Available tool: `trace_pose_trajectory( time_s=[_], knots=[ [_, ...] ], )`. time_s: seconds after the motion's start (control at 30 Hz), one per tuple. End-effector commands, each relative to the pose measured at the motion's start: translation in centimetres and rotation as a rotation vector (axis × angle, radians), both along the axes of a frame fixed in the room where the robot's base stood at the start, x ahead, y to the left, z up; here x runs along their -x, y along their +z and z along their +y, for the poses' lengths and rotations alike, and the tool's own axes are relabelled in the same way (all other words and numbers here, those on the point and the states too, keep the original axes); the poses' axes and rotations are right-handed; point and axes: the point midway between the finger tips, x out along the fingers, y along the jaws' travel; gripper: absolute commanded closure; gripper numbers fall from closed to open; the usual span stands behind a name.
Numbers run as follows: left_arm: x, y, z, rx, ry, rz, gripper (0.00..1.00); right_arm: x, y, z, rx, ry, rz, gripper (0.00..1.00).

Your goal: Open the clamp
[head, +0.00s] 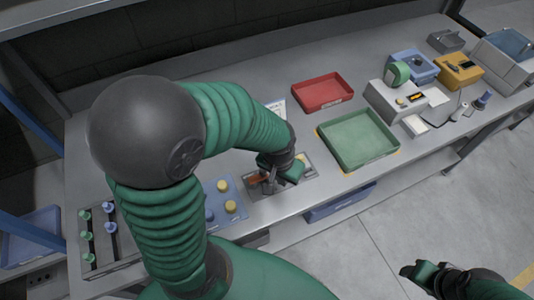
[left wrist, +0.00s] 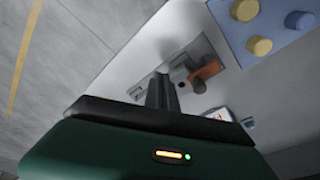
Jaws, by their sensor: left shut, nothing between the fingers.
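The clamp with an orange-red handle (head: 258,178) sits on a grey plate on the bench, partly hidden by my left gripper. In the left wrist view the orange handle (left wrist: 208,70) lies to the right of the fingers, beside dark metal parts. My left gripper (head: 269,186) is shut and empty, pointing down over the plate. Its closed fingers (left wrist: 162,80) show in the left wrist view; I cannot tell whether they touch the clamp. My right gripper (head: 412,270) is at the lower right, off the bench; its finger opening is unclear.
A blue board (head: 212,212) with yellow knobs stands left of the clamp plate. A green tray (head: 326,143) and a red tray (head: 322,92) are to its right. Further right are a label machine (head: 396,98) and bins. The bench's front edge is close to the plate.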

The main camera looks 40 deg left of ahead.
Motion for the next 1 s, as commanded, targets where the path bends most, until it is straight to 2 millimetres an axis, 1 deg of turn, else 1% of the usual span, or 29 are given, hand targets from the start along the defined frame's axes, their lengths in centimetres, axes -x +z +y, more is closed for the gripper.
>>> trace_pose_trajectory(
  time_s=[0.03,0.17,0.27,0.37,0.5,0.6,0.73,1.0],
  knots=[
    [-0.6,1.3,0.7,0.008,0.043,0.020,1.00,0.0,1.6,0.0,0.000,0.000,0.000,0.43],
    [-2.1,2.9,2.7,0.034,0.164,0.077,1.00,0.0,3.7,0.0,0.000,0.000,0.001,0.43],
    [-3.2,4.2,4.6,0.058,0.271,0.126,1.00,0.0,5.6,0.0,0.000,0.000,0.001,0.43],
    [-4.3,5.7,7.1,0.089,0.397,0.186,1.00,0.0,7.9,0.0,0.000,0.000,0.001,0.43],
    [-5.5,7.7,11.2,0.140,0.598,0.281,1.00,0.0,11.7,0.0,0.000,0.000,0.001,0.43],
    [-5.9,8.2,13.5,0.174,0.712,0.338,1.00,0.0,13.4,0.0,0.000,0.000,0.000,0.43],
    [-6.0,8.1,14.9,0.194,0.777,0.371,1.00,0.0,13.9,0.0,0.000,0.000,0.001,0.43],
    [-6.1,7.8,14.9,0.195,0.783,0.372,1.00,0.1,13.6,0.0,0.000,0.000,0.001,0.43]
  ],
)
